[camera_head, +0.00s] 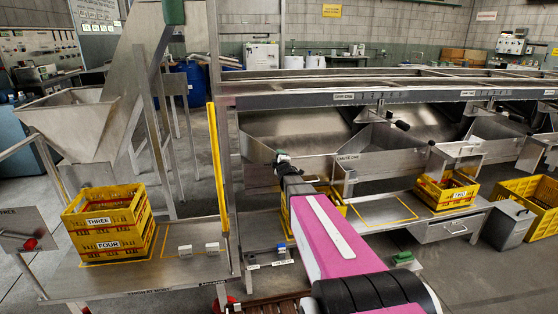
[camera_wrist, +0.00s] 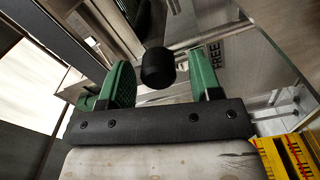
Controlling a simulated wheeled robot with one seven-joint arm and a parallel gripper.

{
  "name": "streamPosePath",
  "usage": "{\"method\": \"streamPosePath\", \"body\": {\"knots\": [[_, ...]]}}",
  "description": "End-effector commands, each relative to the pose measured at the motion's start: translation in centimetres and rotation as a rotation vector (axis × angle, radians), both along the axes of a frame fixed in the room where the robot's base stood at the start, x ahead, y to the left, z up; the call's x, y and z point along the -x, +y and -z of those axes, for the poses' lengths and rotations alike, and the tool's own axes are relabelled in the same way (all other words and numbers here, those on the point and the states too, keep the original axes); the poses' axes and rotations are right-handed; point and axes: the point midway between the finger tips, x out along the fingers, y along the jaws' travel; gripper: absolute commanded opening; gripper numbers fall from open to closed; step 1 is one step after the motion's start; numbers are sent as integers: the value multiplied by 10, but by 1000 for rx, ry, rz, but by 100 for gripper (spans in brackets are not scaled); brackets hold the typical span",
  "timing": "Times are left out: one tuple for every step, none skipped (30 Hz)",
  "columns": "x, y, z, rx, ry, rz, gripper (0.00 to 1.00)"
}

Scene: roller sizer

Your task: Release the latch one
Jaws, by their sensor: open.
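In the wrist view, my gripper (camera_wrist: 162,80) has its two green fingers apart. A round black knob (camera_wrist: 157,68) shows in the gap between them, with a finger on each side and no clear contact. A metal rod shows beside the knob. A label reading "FREE" (camera_wrist: 216,54) is on the metal panel to its right. In the head view, my pink arm reaches to the left part of the sizer, beside the chute labelled "CHUTE ONE" (camera_head: 348,156). My gripper there is small and dark, and the knob at it cannot be made out clearly.
A yellow crate (camera_head: 335,196) is partly hidden behind my arm; yellow crate (camera_head: 447,190) stands on the bench to the right. Crates labelled THREE and FOUR (camera_head: 105,222) are stacked at left. A yellow post (camera_head: 216,165) stands left of my arm. Another black-knobbed lever (camera_head: 402,125) is further right.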

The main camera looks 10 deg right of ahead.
Motion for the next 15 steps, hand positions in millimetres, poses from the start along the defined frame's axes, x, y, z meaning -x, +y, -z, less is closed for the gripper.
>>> {"method": "streamPosePath", "body": {"knots": [[1, 0, 0, -1, 0, 0, 58], [2, 0, 0, -1, 0, 0, 58], [3, 0, 0, -1, 0, 0, 58], [5, 0, 0, -1, 0, 0, 58], [7, 0, 0, -1, 0, 1, 58], [11, 0, 0, -1, 0, 1, 58], [14, 0, 0, -1, 0, 1, 58], [18, 0, 0, -1, 0, 1, 58], [24, 0, -1, -1, 0, 1, 58], [29, 0, -1, -1, 1, 1, 58], [34, 0, -1, -1, 1, 1, 58], [41, 0, 0, -1, 1, 1, 58], [47, 0, 0, -1, 1, 1, 58], [53, 0, 0, -1, 1, 1, 58], [61, 0, 0, 0, 1, 1, 58]]}}
